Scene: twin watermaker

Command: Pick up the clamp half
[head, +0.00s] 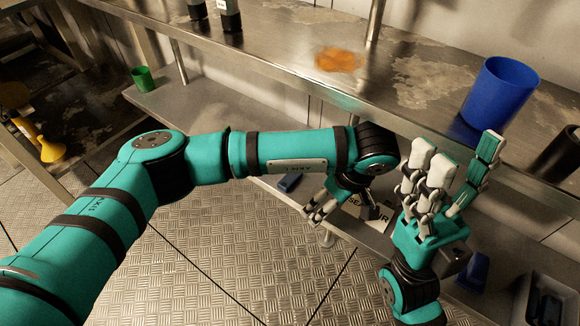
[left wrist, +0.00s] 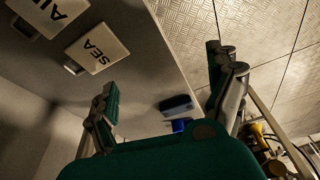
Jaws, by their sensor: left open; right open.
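A small dark blue block (head: 289,183), which looks like a clamp half, lies on the lower shelf, left of my left gripper (head: 335,206) in the head view. In the left wrist view the blue block (left wrist: 176,103) lies beyond my left gripper (left wrist: 160,68), between its spread fingers in the picture and apart from them. My left gripper is open and empty, reaching below the bench top's front edge. Another dark blue piece (head: 474,271) lies on the lower shelf at right; I cannot tell whether it is the same kind. My right gripper (head: 457,162) is open and empty, fingers upward.
Plates marked SEA (left wrist: 97,47) and AIR (left wrist: 48,12) are near the left gripper. A blue cup (head: 499,93) and an orange patch (head: 337,60) are on the steel bench top (head: 290,50). A green cup (head: 143,79) stands at left. A dark tray (head: 545,305) is lower right.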

